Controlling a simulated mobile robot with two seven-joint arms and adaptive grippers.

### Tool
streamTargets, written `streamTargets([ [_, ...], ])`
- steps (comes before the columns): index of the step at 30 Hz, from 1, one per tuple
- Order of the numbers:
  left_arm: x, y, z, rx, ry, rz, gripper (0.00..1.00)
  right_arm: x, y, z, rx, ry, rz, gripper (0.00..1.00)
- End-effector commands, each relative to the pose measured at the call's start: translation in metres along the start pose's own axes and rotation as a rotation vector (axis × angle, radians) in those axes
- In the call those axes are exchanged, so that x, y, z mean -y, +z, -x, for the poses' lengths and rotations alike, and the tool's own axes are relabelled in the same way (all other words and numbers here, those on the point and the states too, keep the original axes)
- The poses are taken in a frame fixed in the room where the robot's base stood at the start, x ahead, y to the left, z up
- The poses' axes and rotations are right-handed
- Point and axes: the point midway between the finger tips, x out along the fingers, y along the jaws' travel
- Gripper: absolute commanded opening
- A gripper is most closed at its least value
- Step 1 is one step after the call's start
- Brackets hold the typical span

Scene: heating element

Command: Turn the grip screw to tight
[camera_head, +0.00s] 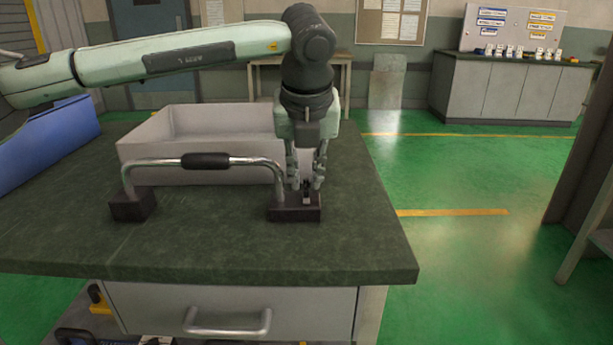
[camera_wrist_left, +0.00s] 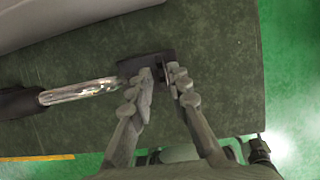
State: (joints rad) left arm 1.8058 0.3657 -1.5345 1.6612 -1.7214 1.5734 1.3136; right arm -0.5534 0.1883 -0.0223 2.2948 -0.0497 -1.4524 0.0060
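The heating element (camera_head: 255,161) is a bent chrome tube with a black sleeve in its middle. Its ends stand in two dark blocks on the green table. The grip screw (camera_head: 306,191) is a small dark upright piece on the right block (camera_head: 296,212). My left gripper (camera_head: 305,185) points down over that block, its fingertips on either side of the screw with a small gap showing. In the left wrist view, the fingertips (camera_wrist_left: 163,76) straddle the same block (camera_wrist_left: 130,66); the fingers partly hide the screw. My right gripper is not in view.
A pale open box (camera_head: 145,160) stands on the table (camera_head: 200,250) just behind the tube. A blue bin (camera_head: 50,145) is at the left. A drawer (camera_head: 230,310) with a metal handle is below the table's front edge. The tabletop in front of the blocks is clear.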

Motion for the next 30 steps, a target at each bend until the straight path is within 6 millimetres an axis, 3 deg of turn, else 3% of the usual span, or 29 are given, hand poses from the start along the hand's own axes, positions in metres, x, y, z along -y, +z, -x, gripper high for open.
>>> streamTargets([
  [5, 0.0003, -0.0002, -0.0114, -0.001, -0.001, -0.001, 0.17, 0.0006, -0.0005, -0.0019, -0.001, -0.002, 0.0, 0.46],
  [12, 0.0005, -0.0002, -0.0126, 0.0, -0.002, -0.001, 0.17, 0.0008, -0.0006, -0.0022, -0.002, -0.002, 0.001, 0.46],
  [17, 0.0005, -0.0002, -0.0124, 0.0, -0.002, -0.001, 0.0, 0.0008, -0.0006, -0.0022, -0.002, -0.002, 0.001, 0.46],
  [30, 0.0003, -0.0003, -0.0132, 0.001, -0.013, -0.023, 0.0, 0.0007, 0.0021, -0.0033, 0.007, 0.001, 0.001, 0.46],
])
